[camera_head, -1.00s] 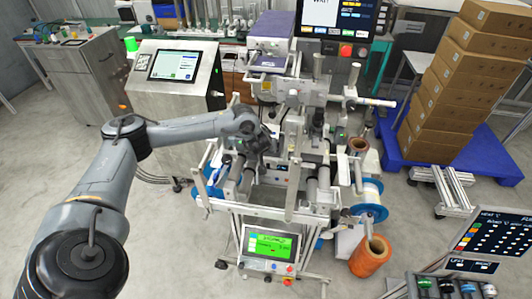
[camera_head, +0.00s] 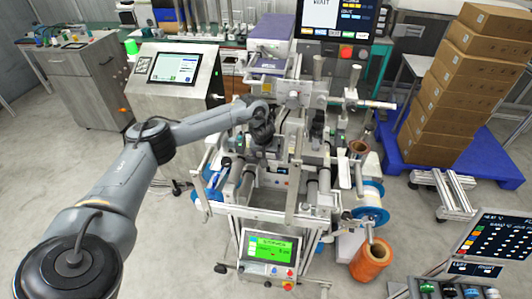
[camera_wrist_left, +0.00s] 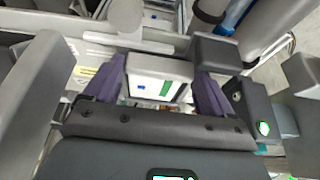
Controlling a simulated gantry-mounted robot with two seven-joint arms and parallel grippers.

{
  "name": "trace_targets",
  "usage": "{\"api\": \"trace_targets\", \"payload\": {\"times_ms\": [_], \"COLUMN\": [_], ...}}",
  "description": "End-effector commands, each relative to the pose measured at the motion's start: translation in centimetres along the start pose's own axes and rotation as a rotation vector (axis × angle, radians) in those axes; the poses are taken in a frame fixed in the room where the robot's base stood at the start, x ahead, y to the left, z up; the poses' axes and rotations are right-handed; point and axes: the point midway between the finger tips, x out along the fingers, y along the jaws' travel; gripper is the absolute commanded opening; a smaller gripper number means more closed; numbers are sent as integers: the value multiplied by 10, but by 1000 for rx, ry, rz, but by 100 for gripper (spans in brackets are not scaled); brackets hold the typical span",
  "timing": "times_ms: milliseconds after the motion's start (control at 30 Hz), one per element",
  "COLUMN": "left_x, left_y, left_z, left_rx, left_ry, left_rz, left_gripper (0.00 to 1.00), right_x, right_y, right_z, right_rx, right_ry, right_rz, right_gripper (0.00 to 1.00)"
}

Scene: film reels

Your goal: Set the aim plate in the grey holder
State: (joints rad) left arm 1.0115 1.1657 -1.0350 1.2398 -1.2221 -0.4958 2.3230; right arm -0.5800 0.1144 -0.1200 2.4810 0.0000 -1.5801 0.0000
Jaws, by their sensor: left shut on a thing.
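My left gripper (camera_head: 265,146) is at the middle of the reel machine, among its rollers and posts, small and dark in the head view. In the left wrist view its two purple-grey fingers (camera_wrist_left: 158,90) stand either side of a pale plate (camera_wrist_left: 158,68) with a small blue mark and a green stripe. I take this for the aim plate; the gripper is shut on it. The plate is not clear in the head view. I cannot pick out the grey holder with certainty. My right gripper is not in view.
Upright machine posts (camera_head: 293,185) and rollers crowd the gripper's right side. A green-screened panel (camera_head: 270,254) is in front. A steel console (camera_head: 175,75) stands behind left. Stacked cartons (camera_head: 450,90) stand far right.

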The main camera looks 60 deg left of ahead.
Motion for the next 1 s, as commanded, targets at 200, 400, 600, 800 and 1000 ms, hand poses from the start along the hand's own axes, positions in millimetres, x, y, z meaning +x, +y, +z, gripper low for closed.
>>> {"api": "trace_targets", "payload": {"times_ms": [200,400,600,800,1000], "left_x": [0,2,2,2,-8], "left_y": [0,0,0,0,2], "left_z": [-1,0,0,0,-3], "left_rx": [-2,-2,-2,-2,1], "left_ry": [3,3,4,4,3], "left_rz": [2,1,1,2,2], "left_gripper": [36,36,100,100,100], "right_x": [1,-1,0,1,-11], "right_y": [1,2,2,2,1], "right_z": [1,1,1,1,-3], "right_rx": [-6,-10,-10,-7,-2], "right_ry": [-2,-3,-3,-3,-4], "right_rz": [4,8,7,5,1], "right_gripper": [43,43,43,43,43]}}
